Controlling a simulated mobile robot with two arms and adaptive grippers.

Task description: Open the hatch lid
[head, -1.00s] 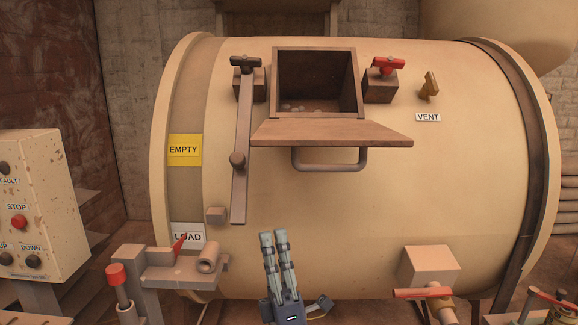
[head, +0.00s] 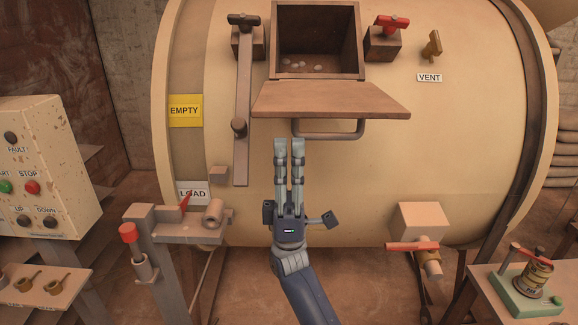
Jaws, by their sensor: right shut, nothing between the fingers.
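The hatch lid (head: 330,99) is a brown panel hinged at the lower edge of the square hatch opening (head: 317,40) on the big cream drum. It is swung down and out, so the opening shows, with a few small pale pieces inside. A bar handle (head: 328,134) hangs below the lid. My right gripper (head: 289,146) is shut and empty, fingers pointing up, just below the lid and by the handle's left end. I cannot tell whether it touches the handle. My left gripper is not in view.
A long lever (head: 242,110) hangs left of the hatch. A red-handled clamp (head: 388,35) and the vent valve (head: 432,46) are on the right. A control box (head: 45,165) stands at the left. A green device (head: 528,294) sits on a table at lower right.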

